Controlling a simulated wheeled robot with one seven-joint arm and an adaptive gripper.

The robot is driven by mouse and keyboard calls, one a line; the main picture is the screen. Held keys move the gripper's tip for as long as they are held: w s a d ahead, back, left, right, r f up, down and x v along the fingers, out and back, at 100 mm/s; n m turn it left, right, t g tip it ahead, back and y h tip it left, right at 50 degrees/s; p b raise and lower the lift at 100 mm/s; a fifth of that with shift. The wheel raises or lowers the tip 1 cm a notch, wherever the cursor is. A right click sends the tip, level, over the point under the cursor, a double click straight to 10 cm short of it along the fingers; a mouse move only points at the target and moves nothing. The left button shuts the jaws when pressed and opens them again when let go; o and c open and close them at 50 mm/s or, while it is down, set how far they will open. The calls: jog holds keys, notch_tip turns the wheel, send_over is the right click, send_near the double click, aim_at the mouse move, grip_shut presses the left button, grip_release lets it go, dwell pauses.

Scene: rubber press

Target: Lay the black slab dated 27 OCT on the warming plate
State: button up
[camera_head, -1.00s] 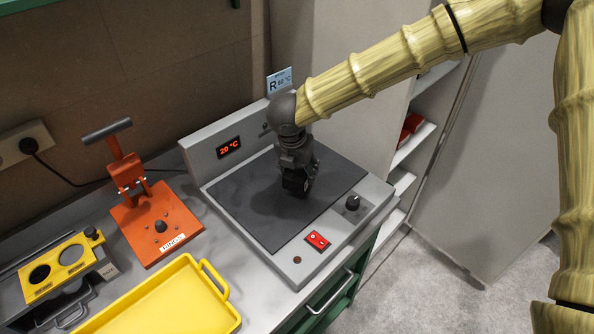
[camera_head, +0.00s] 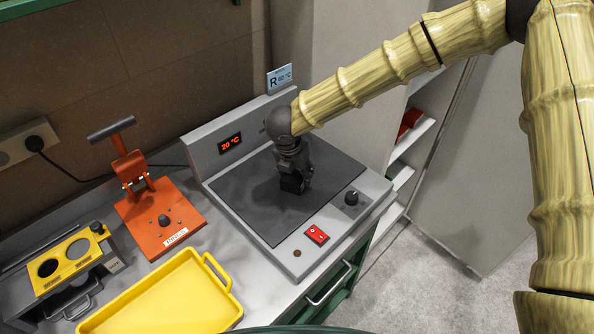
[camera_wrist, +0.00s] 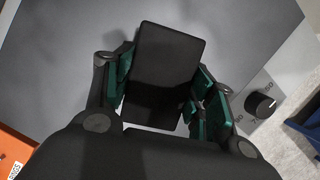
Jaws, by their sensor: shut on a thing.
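A black slab (camera_wrist: 166,62) sits between the green-padded fingers of my gripper (camera_wrist: 162,95) in the wrist view. My gripper is shut on it; no date shows on the visible face. The warming plate (camera_head: 245,205) is a dark square surface in a grey housing, and its display reads 20 °C. In the head view my gripper (camera_head: 293,184) is over the middle of the plate, pointing down. The slab is hard to make out from the dark gripper there. I cannot tell whether it touches the plate.
The plate housing has a red switch (camera_head: 317,234) and a black knob (camera_head: 351,198) at its front. An orange lever press (camera_head: 160,215) and a yellow tray (camera_head: 175,300) stand to the left. A yellow-topped unit (camera_head: 68,260) is at far left. Shelves (camera_head: 412,140) stand behind right.

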jog(key=o, duration=1.2)
jog(key=shift+o, duration=0.2)
jog(key=b+v, duration=0.3)
jog(key=v, duration=0.9)
jog(key=shift+r, duration=0.15)
